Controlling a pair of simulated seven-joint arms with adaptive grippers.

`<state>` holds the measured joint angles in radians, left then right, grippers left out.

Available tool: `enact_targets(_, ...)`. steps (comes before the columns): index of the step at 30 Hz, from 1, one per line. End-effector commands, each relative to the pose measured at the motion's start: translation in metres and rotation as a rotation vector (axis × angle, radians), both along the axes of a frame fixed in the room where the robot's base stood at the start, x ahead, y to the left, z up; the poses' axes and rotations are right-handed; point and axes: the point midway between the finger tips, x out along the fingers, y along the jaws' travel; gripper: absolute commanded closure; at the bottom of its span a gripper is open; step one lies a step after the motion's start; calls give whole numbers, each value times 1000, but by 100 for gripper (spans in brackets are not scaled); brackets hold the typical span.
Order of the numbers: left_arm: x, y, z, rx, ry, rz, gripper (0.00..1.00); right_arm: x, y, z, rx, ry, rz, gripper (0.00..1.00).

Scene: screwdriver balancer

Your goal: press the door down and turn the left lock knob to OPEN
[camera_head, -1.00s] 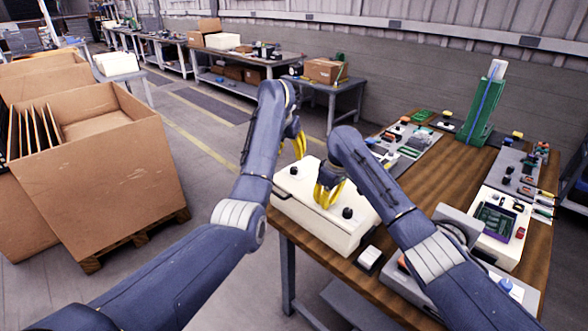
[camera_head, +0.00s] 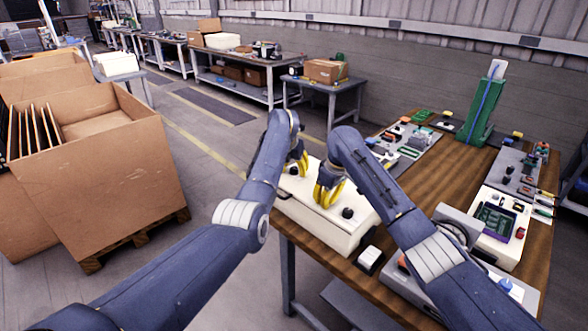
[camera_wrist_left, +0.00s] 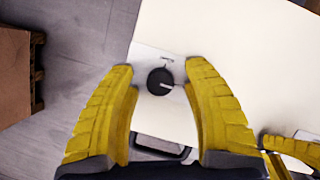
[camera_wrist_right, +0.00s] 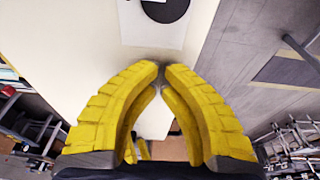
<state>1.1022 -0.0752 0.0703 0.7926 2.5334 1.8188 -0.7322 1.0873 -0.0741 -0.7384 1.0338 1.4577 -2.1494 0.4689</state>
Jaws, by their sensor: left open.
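The white box with its flat door (camera_head: 345,232) stands at the left front of the wooden table. My left gripper (camera_head: 299,168) is open above its left end. In the left wrist view, the round black left lock knob (camera_wrist_left: 160,81) lies between and slightly beyond the spread fingers. Its pale pointer line points right; the small label above it is too small to read. My right gripper (camera_head: 328,197) is shut, its fingertips together at the door's middle; contact is hard to confirm. The black right knob (camera_head: 347,212) shows beside it and in the right wrist view (camera_wrist_right: 166,8).
A black handle (camera_wrist_left: 160,147) shows on the box's front in the left wrist view. The right gripper is close beside the left one. A small white block (camera_head: 370,258) lies right of the box. A green stand (camera_head: 485,105) and several part trays are farther back.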

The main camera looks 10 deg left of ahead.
Motion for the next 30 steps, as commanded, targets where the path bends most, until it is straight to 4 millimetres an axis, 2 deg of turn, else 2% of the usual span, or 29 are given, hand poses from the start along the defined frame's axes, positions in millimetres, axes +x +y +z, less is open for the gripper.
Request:
enact_targets(7,0,0,0,0,0,0,49,-1,-1,-2,-1,3,-1,100)
enact_targets(20,0,0,0,0,0,1,99,-1,-1,-2,-1,3,-1,100)
enact_targets(30,0,0,0,0,-1,1,100,-1,-1,-2,-1,3,-1,100)
